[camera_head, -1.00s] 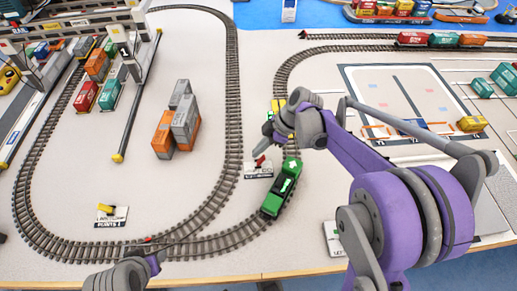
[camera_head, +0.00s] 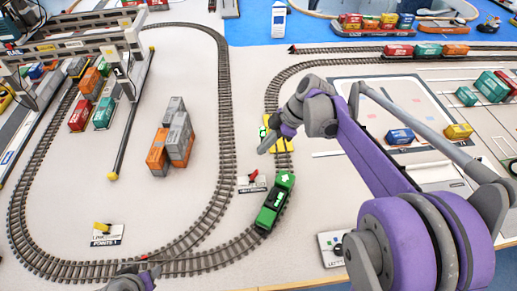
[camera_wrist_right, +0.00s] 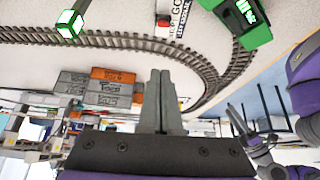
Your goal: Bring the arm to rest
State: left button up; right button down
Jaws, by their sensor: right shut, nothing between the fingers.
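My right gripper (camera_head: 262,150) is at the middle of the head view, reaching in from the right beside a yellow piece (camera_head: 281,146) on the track. Its fingers are together and empty in the right wrist view (camera_wrist_right: 160,85). The purple and grey right arm stretches over the right side of the table. My left gripper (camera_head: 130,281) shows only in part at the bottom edge, and its fingers cannot be made out.
A green locomotive (camera_head: 274,203) stands on the curved track below the right gripper. Stacked orange and grey containers (camera_head: 170,140) stand inside the track loop. A gantry crane (camera_head: 130,65) is at upper left.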

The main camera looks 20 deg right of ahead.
dwell(0.4)
jog(key=s+a+m+t+h+p, duration=0.1)
jog(key=s+a+m+h+p, duration=0.1)
jog(key=s+m, duration=0.5)
jog(key=s+a+f+m+t+h+p, duration=0.1)
jog(key=s+a+m+t+h+p, duration=0.1)
jog(key=s+m+h, duration=0.2)
jog(key=s+m, duration=0.3)
jog(key=s, duration=0.4)
jog(key=shift+s+m+t+p, duration=0.3)
jog(key=shift+m+p, duration=0.1)
